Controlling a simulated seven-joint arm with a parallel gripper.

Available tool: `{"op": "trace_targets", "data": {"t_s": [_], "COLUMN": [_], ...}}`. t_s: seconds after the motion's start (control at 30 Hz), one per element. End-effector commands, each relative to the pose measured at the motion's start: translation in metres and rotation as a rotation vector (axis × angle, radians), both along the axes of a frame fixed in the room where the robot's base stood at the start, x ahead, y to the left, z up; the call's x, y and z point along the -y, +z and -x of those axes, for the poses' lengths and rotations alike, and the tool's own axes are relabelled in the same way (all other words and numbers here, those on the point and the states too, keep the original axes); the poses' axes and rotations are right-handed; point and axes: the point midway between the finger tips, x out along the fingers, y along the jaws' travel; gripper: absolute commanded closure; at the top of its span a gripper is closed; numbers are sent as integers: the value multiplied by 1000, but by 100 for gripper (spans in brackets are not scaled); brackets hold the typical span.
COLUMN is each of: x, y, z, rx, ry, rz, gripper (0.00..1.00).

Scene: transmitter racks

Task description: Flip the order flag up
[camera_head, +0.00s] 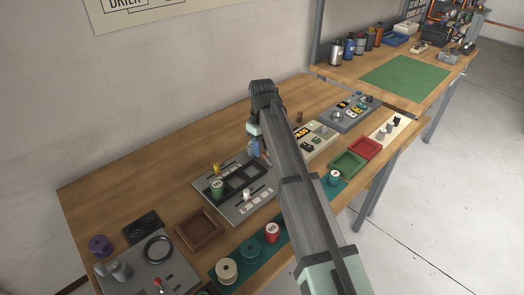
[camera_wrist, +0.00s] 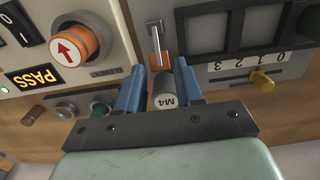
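My gripper (camera_wrist: 160,72) shows in the wrist view with two blue fingers spread apart. A grey cylinder marked M4 (camera_wrist: 164,98) sits between them, close to both; I cannot tell whether they touch it.
Left in the wrist view are an orange arrow button (camera_wrist: 74,44) and a PASS display (camera_wrist: 30,77). Right are dark compartments (camera_wrist: 240,28) and a slider with a yellow knob (camera_wrist: 262,80).

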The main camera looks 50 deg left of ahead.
Motion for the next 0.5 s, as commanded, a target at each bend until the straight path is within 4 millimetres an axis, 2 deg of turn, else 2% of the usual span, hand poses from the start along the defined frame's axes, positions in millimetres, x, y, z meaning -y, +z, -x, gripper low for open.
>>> {"op": "trace_targets", "data": {"t_s": [0.2, 0.5], "x": [0, 0], "y": [-18, -22], "z": [0, 0], "rx": [0, 0], "ry": [0, 0], "rz": [0, -1], "gripper": [64, 64]}}
